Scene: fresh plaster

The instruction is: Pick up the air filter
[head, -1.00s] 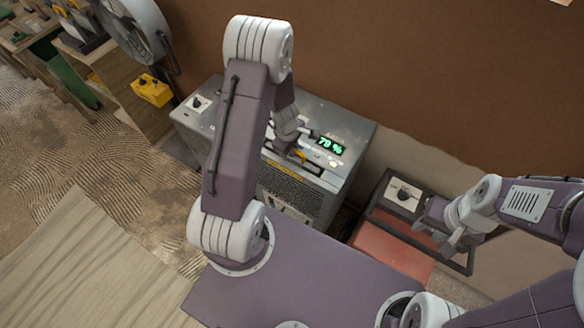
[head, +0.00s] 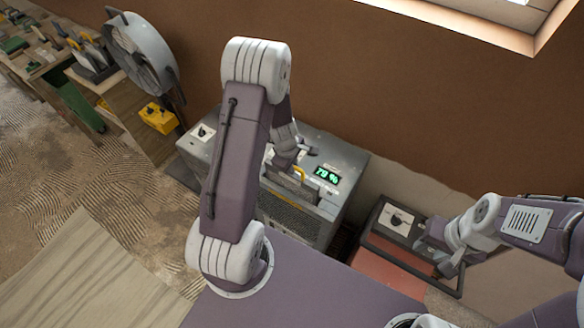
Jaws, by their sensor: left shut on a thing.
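My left gripper (head: 291,168) is over the top of a grey machine (head: 345,160) with a green "79 %" display. It is shut on a part with a yellow piece (head: 299,173), which looks like the air filter's handle. A pale grey panel below the yellow piece seems to be the filter, at the machine's top slot. My arm hides much of it, so I cannot tell how far it is out. My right gripper (head: 442,258) is empty at the right, over a dark-framed red box, with its fingers apart.
The red box (head: 385,258) with a dial stands right of the machine. A round fan (head: 140,55), a yellow box (head: 158,117) and a cluttered bench (head: 60,65) are at the left. A brown wall closes the back. A wooden board (head: 80,270) lies front left.

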